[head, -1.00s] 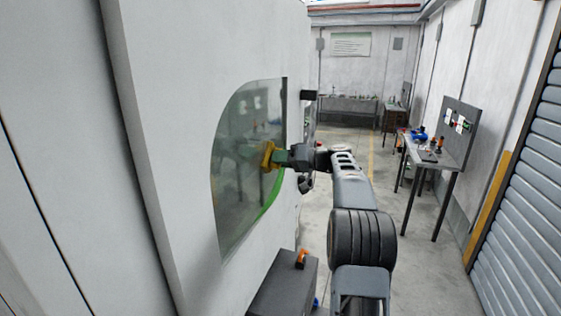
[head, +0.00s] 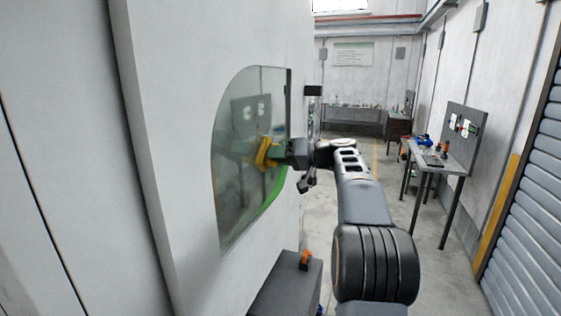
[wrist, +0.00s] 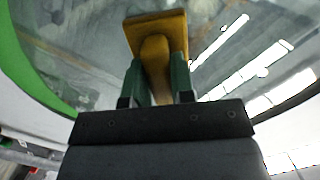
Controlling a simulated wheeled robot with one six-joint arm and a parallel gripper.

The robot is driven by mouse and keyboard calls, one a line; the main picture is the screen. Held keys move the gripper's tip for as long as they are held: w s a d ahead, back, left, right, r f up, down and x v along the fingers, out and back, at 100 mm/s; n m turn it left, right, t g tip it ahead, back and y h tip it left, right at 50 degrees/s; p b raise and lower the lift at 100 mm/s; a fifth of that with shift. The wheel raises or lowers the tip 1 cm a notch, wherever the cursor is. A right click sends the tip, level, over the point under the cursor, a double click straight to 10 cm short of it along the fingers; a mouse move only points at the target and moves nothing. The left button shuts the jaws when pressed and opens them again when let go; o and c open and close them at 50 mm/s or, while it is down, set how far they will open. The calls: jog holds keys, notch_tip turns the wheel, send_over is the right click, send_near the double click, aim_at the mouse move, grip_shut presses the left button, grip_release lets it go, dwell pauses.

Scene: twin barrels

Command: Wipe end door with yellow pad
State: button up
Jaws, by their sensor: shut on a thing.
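The yellow pad (head: 265,153) is held at the end of my arm, at the glass of the door. In the wrist view, the pad (wrist: 157,34) has a flat yellow plate with a handle between the two green fingers. My gripper (wrist: 160,78) is shut on that handle. In the head view my gripper (head: 279,153) reaches left to the door. The end door (head: 243,185) is a curved glass pane in a white wall, with a green strip along its lower right edge. The plate seems to be at the glass; contact cannot be told for sure.
A dark box (head: 285,287) with an orange item (head: 304,259) on top stands below the door. A workbench (head: 440,160) with tools is at the right, near a grey roller shutter (head: 525,225). Open floor (head: 350,150) lies beyond my arm.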

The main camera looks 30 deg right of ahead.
aim_at(263, 161)
jog(key=shift+s+a+b, duration=0.65)
jog(key=shift+a+b, duration=0.1)
jog(key=shift+s+a+f+b, duration=0.25)
jog(key=shift+s+a+b, duration=0.25)
jog(key=shift+b, duration=0.4)
jog(key=shift+s+a+r+b, duration=0.2)
jog(key=shift+s+a+b, duration=0.6)
jog(key=shift+a+b, duration=0.1)
jog(key=shift+d, duration=0.1)
jog(key=shift+s+f+b+v, duration=0.15)
jog(key=shift+b+v, duration=0.25)
jog(key=shift+v, duration=1.05)
jog(key=shift+s+f+b+v, duration=0.2)
jog(key=shift+b+v, duration=0.15)
jog(key=shift+v, duration=1.15)
jog(key=v, duration=0.2)
jog(key=shift+s, duration=0.35)
